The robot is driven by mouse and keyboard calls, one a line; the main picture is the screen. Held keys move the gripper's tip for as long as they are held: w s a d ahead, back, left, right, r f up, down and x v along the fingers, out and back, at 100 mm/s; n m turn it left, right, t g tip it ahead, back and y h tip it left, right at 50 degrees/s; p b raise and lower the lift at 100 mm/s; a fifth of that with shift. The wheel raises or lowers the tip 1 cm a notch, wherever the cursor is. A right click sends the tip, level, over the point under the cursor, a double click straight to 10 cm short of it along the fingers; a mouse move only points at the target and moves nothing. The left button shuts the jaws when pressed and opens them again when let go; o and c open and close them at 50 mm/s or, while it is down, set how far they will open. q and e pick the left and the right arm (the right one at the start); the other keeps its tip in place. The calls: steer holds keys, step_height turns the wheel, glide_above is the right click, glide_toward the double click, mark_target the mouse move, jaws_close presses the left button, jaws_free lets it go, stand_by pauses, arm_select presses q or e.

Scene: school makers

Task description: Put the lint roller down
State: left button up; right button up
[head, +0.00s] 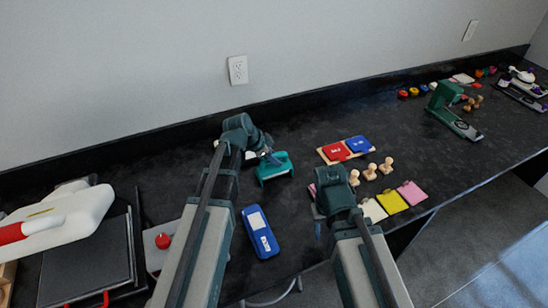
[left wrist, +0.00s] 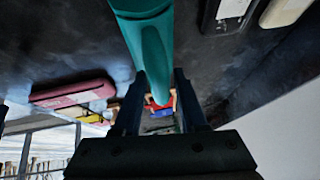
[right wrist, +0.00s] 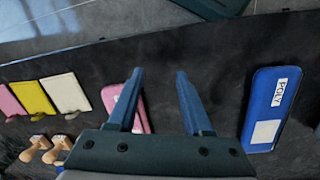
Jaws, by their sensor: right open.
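The lint roller (head: 276,168) is teal. Its teal handle also shows in the left wrist view (left wrist: 153,52), running down between the two fingers. My left gripper (head: 264,155) is shut on the handle, over the middle of the black counter. Whether the roller touches the counter I cannot tell. My right gripper (right wrist: 155,75) is open and empty, near the front edge of the counter. In the head view it (head: 325,215) is beside the stamps, partly hiding a pink object.
A blue POLY-labelled case (head: 260,232) lies between my arms on the black counter (head: 190,165). Red and blue pads (head: 347,149), wooden stamps (head: 370,172) and coloured pads (head: 391,203) lie to the right. A heat press (head: 60,225) stands at left, a green tool (head: 450,107) far right.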

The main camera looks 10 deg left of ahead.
arm_select(q)
steer(key=shift+o, duration=0.8)
steer(key=shift+r, duration=0.1)
